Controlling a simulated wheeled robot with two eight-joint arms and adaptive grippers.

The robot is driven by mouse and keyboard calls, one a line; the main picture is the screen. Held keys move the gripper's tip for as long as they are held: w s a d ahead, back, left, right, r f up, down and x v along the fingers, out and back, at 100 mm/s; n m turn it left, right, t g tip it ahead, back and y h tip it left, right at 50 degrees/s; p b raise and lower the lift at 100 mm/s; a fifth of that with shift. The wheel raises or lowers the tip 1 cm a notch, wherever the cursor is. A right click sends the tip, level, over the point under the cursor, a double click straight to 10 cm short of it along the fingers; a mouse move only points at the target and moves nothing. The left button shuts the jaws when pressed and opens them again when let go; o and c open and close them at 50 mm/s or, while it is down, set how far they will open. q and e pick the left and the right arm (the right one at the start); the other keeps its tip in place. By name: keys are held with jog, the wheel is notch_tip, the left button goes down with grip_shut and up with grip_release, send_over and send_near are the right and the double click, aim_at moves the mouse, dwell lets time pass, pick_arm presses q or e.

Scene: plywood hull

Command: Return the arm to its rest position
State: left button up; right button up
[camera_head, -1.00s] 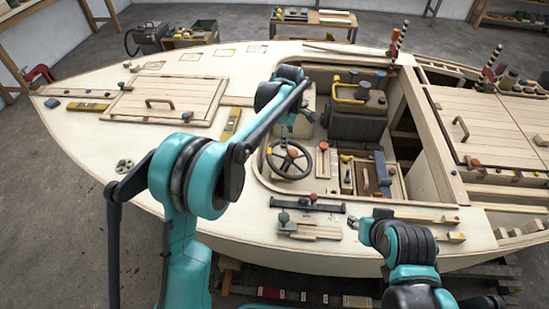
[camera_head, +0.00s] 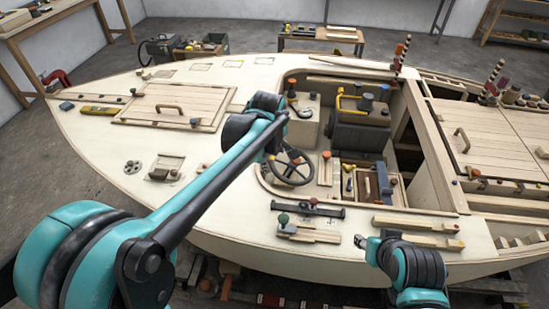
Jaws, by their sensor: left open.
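My left arm, teal and black, reaches from the lower left across the foredeck to the cockpit. Its wrist hides much of my left gripper (camera_head: 279,148), which is open above the cockpit's front edge, close to the steering wheel (camera_head: 291,168) in the picture. I see nothing held in it. My right arm (camera_head: 410,266) is folded at the lower right, in front of the hull's near side. A small grey tip at its left end lies over the near deck edge, and the state of its gripper does not show.
The plywood hull (camera_head: 110,140) fills the middle. A hatch with a handle (camera_head: 170,107) is on the foredeck. A dark bar (camera_head: 308,209) and wooden strips (camera_head: 415,226) lie on the near side deck.

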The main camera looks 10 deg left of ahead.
dwell(0.4)
pick_arm(q)
jog(key=s+a+m+t, duration=0.1)
jog(key=s+a+m, duration=0.1)
jog(key=s+m, duration=0.2)
jog(key=s+a+f+m+t, duration=0.1)
jog(key=s+a+m, duration=0.2)
jog(key=s, duration=0.8)
jog(key=s+a+f+m+t, duration=0.1)
jog(key=s+a+m, duration=0.2)
jog(key=s+m, duration=0.3)
jog(key=shift+s+a, duration=0.15)
jog(key=shift+s, duration=0.5)
